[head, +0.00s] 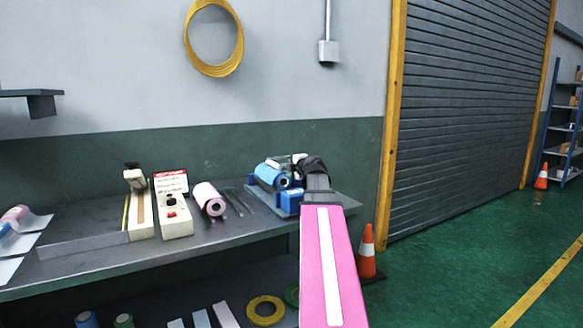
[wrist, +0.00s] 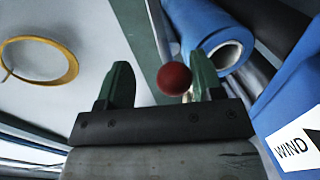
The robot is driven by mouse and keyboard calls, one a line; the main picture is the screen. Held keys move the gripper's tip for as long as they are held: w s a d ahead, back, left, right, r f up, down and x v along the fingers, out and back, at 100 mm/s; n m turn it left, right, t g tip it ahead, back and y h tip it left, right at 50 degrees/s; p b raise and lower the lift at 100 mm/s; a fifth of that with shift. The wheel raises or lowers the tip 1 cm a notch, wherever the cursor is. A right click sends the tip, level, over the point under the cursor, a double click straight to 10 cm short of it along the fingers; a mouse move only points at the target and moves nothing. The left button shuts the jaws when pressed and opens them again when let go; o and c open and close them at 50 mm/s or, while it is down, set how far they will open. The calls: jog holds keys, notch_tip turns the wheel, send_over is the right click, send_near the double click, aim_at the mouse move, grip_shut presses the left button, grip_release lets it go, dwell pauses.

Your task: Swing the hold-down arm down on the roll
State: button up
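A blue film roll (head: 271,177) lies on a blue-sided unit (head: 290,200) at the right end of the bench. In the wrist view the roll (wrist: 212,30) shows its pale core end, just beyond the right finger. A dark red ball knob (wrist: 174,79) sits between my gripper's fingers, closer to the right one; I cannot tell whether they touch. A pale bar runs behind the knob; whether it is the hold-down arm is unclear. My gripper (wrist: 162,82) has its green fingers wide apart. In the head view my gripper (head: 313,166) is dark and beside the roll, its fingertips hard to make out.
A blue panel marked WIND (wrist: 295,148) is close on the right in the wrist view. On the bench (head: 95,258) stand a cream box with a red button (head: 173,218) and a pink roll (head: 209,198). A traffic cone (head: 367,255) stands right of the bench.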

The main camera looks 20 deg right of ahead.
jog(key=s+r, duration=0.1)
jog(key=s, duration=0.9)
jog(key=shift+s+d+r, duration=0.3)
jog(key=shift+d+r, duration=0.1)
jog(key=shift+d, duration=0.05)
